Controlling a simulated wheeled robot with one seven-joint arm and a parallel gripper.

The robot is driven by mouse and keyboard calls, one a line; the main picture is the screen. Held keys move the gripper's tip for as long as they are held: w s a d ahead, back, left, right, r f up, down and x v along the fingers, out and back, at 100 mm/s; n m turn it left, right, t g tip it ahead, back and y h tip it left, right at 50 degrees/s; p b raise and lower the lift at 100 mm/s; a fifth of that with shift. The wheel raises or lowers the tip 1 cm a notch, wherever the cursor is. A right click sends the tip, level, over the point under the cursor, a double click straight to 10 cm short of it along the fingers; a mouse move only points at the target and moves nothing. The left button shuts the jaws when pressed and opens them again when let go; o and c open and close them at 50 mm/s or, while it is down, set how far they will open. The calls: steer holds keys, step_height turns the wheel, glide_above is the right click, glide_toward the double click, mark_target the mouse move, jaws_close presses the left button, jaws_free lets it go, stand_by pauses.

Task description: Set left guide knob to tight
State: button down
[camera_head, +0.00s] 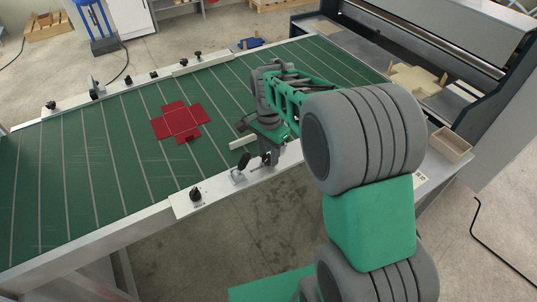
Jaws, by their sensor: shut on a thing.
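My gripper (268,157) is at the front rail of the green conveyor bed, pointing down. It is shut on a dark knob at the rail, and my gripper and arm hide most of that knob. The label is too small to read, so I cannot tell the knob's setting. A dark lever clamp (240,171) stands on the rail just left of my gripper. A separate black knob (196,194) stands further left on the same rail, apart from my gripper. A short pale guide bar (243,143) lies on the bed's near edge beside my gripper.
A red cross-shaped blank (181,122) lies flat on the green bed (92,140). Several black knobs line the far rail (200,64). A dark machine with tan blanks (414,80) is at the right. A small open box (450,145) sits at its near corner.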

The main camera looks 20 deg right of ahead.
mark_target(269, 158)
steer(key=m, duration=0.5)
steer(key=shift+m+b, duration=0.35)
steer(key=shift+m, duration=0.05)
stand_by(0.3)
steer(key=c, duration=1)
jaws_free()
steer(key=shift+r, duration=0.1)
step_height(269, 158, up, 8)
steer(key=shift+f+b, duration=0.15)
steer(key=shift+b, duration=0.4)
